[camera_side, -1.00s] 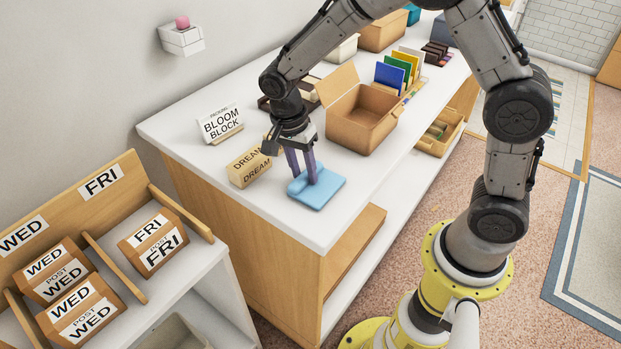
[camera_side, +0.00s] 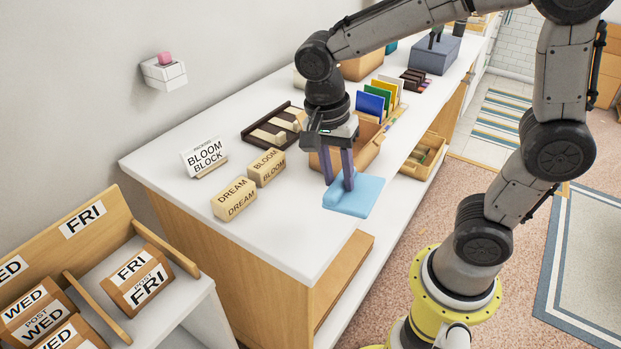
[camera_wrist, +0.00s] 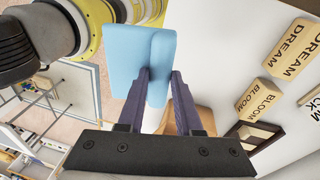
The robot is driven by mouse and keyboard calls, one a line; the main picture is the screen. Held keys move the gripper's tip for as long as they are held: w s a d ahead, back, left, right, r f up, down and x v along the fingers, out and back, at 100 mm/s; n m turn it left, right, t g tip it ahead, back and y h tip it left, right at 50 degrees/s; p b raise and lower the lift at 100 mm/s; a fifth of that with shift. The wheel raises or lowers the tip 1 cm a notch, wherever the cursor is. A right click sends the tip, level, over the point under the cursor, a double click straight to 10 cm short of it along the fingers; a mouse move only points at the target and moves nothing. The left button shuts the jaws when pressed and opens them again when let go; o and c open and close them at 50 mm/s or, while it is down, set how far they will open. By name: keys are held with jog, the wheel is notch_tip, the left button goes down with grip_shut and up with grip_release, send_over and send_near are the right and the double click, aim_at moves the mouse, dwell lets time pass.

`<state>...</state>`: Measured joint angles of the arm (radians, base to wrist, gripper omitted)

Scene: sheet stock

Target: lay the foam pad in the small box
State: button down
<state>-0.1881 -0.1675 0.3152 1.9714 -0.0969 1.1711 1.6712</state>
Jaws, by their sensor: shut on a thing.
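The light blue foam pad (camera_side: 357,196) is pinched near its left part between the purple fingers of my gripper (camera_side: 341,182). It appears raised a little above the white counter, near its front edge. In the wrist view a piece of the box (camera_wrist: 188,116) shows between the fingers. The inside of the box is mostly hidden.
Blocks marked DREAM (camera_side: 235,199) and BLOOM (camera_side: 267,167) stand left of the pad. A BLOOM BLOCK sign (camera_side: 205,157) and a dark tray (camera_side: 274,128) are behind them. Coloured dividers (camera_side: 380,98) stand beyond the box. The counter's near corner (camera_side: 285,240) is clear.

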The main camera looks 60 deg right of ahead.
aim_at(356, 190)
jog(key=s, duration=0.1)
jog(key=s+r, duration=0.1)
jog(key=shift+s+d+r, duration=0.1)
jog(key=shift+s+r, duration=0.05)
jog(key=shift+s, duration=0.45)
jog(key=shift+w+r+n, duration=0.1)
jog(key=shift+r+n, duration=0.15)
jog(key=shift+n, duration=0.25)
jog(key=shift+w+d+r+n+t, duration=0.4)
jog(key=shift+w+d+r+n, duration=0.1)
jog(key=shift+w+d+r, duration=0.45)
jog(key=d+r+m, duration=0.1)
jog(key=d, duration=0.3)
jog(key=w+d+r+m, duration=0.1)
jog(key=d+r, duration=0.1)
jog(key=d, duration=0.3)
jog(key=d+r+m, duration=0.1)
jog(key=d, duration=0.3)
jog(key=shift+w+d+r, duration=0.3)
jog(key=shift+w+r, duration=0.1)
jog(key=shift+d, duration=0.2)
jog(key=w+d+f, duration=0.6)
jog(key=w+f, duration=0.6)
jog(key=f, duration=0.1)
jog(key=shift+w+d, duration=0.15)
